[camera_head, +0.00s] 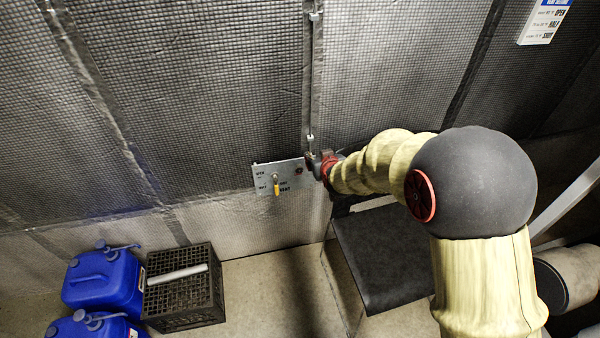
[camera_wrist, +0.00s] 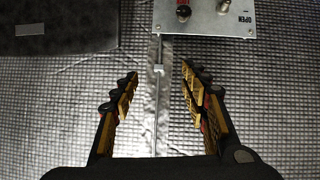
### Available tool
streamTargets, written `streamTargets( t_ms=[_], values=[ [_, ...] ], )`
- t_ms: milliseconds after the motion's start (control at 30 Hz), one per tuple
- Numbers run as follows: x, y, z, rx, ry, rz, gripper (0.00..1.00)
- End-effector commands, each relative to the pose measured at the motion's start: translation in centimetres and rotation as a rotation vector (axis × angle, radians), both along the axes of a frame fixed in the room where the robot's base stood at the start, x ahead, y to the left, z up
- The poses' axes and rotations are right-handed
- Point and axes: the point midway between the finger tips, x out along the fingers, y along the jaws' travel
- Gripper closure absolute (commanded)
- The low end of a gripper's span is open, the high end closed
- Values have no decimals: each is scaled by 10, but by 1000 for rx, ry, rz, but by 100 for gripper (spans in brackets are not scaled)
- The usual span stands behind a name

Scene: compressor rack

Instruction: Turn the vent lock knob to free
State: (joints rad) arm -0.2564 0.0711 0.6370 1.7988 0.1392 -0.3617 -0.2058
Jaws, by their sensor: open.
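A light grey vent panel (camera_head: 265,178) is fixed low on the quilted wall. It bears a small dark red knob (camera_head: 298,171) at its right side and a lever with a yellow grip (camera_head: 277,188) near its middle. In the wrist view, the panel (camera_wrist: 215,22) is at the top edge and the red knob (camera_wrist: 183,11) is partly cut off there. My gripper (camera_wrist: 158,76) is open and empty, its fingertips apart from the knob. In the head view, my gripper (camera_head: 316,165) is just right of the panel. The knob's setting is too small to tell.
A vertical conduit (camera_head: 310,80) runs down the wall above the panel. A dark box (camera_head: 385,255) stands below my arm. A black crate (camera_head: 185,310) with a pale tube and blue canisters (camera_head: 103,280) stand at lower left. A sign (camera_head: 545,22) hangs at upper right.

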Motion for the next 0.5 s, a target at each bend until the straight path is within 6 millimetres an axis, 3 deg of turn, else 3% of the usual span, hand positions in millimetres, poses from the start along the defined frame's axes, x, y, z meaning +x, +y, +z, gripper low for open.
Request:
streamTargets(
  t_ms=[33, 200, 333, 500],
  values=[
    [8, 13, -34, -9, -18, 12, 55],
    [26, 39, -104, -33, -121, 35, 55],
    [27, 50, -136, -46, -175, 46, 55],
    [29, 55, -153, -53, -205, 51, 55]
  ],
)
